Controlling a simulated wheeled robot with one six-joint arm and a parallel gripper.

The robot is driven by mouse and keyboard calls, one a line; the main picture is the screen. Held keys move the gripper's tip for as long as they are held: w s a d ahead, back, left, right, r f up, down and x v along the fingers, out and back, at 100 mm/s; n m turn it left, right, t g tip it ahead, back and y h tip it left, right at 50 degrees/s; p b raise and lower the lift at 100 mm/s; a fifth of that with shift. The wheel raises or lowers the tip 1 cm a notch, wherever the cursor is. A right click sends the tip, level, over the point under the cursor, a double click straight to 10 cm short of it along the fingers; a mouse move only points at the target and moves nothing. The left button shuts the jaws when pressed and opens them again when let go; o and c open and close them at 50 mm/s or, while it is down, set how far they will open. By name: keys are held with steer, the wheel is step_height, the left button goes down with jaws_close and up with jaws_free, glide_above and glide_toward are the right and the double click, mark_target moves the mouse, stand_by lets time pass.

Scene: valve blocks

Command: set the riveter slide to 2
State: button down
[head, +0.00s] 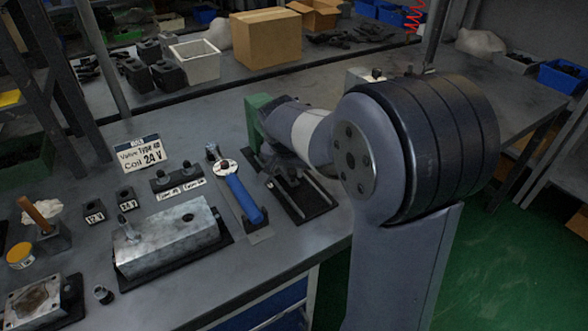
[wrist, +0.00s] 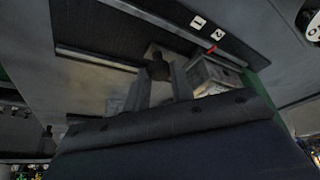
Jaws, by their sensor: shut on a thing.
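The riveter slide base (head: 316,206) is a dark plate with pale rails on the bench, partly hidden by my arm in the head view. In the wrist view its dark panel (wrist: 100,30) carries two small white number labels (wrist: 207,28), seemingly 1 and 2. A red pointer (wrist: 212,50) lies beside the right-hand label; the digits are hard to read. My gripper (wrist: 160,82) is shut on the slide's black knob (wrist: 157,66), which shows between the fingers. The fingertips are not clear in the head view.
A grey metal block (head: 172,238) stands further left, near a "Valve Type 4B, Coil 24 V" sign (head: 140,154). A green block (head: 257,118) stands close behind my wrist.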

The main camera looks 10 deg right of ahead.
steer(key=c, duration=1.2)
jaws_free()
steer(key=shift+w+a, duration=0.1)
steer(key=shift+w, duration=0.15)
steer(key=shift+c, duration=0.2)
steer(key=p+v, duration=0.1)
steer(key=v, duration=1)
steer(key=shift+f, duration=0.15)
steer(key=b+x, duration=0.1)
steer(key=x, duration=0.9)
steer(key=shift+f, duration=0.4)
steer(key=shift+s+d+r, duration=0.1)
steer(key=shift+s+d, duration=0.25)
steer(key=shift+s, duration=0.25)
steer(key=shift+r, duration=0.1)
